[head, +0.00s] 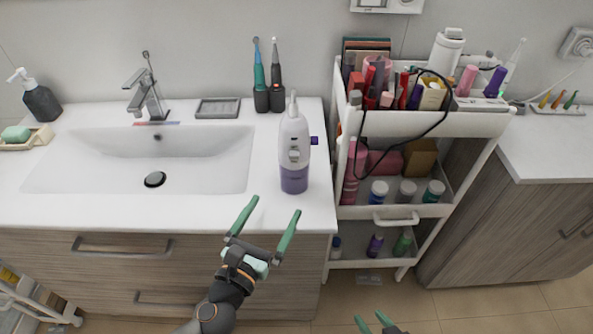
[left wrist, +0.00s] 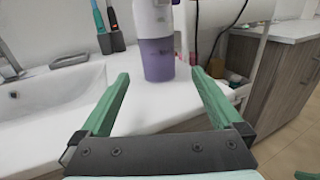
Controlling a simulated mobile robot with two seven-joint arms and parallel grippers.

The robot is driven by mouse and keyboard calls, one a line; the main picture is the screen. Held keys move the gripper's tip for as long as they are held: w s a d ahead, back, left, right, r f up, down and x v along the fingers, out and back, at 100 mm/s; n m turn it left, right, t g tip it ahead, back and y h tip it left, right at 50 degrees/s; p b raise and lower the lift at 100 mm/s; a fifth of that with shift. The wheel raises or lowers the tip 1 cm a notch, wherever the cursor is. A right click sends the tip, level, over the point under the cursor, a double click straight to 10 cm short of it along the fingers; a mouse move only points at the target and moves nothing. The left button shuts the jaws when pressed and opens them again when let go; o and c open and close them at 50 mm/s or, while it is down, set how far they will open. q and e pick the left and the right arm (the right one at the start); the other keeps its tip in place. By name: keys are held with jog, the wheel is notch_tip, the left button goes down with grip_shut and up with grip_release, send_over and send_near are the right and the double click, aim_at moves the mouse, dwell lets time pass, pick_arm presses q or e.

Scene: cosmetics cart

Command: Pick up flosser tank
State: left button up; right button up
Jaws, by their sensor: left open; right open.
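The flosser is white with a purple translucent tank (head: 294,180) at its bottom, and it stands upright on the counter near the right end, beside the sink. Its white body (head: 294,142) has a nozzle on top and a purple knob at its right side. In the left wrist view the tank (left wrist: 157,60) appears beyond and between my finger tips; the flosser's top is cut off. My left gripper (head: 271,215) is open and empty, in front of the counter's front edge and short of the tank. My right gripper (head: 374,319) is open at the bottom edge, mostly out of frame.
A sink (head: 90,175) lies left of the flosser. Electric toothbrushes (head: 268,90) on chargers and a grey soap dish (head: 217,108) stand behind. A white cart (head: 430,123) full of cosmetics, with a hanging black cable, is close on the right. The counter around the flosser's front is clear.

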aim_at(289, 179)
pick_arm(q)
jog(key=x, duration=0.6)
jog(key=shift+a+x, duration=0.15)
jog(key=shift+x, duration=1.15)
jog(key=shift+a+x, duration=0.1)
jog(key=shift+x, duration=1.2)
jog(key=shift+c, duration=0.2)
jog(key=c, duration=1.2)
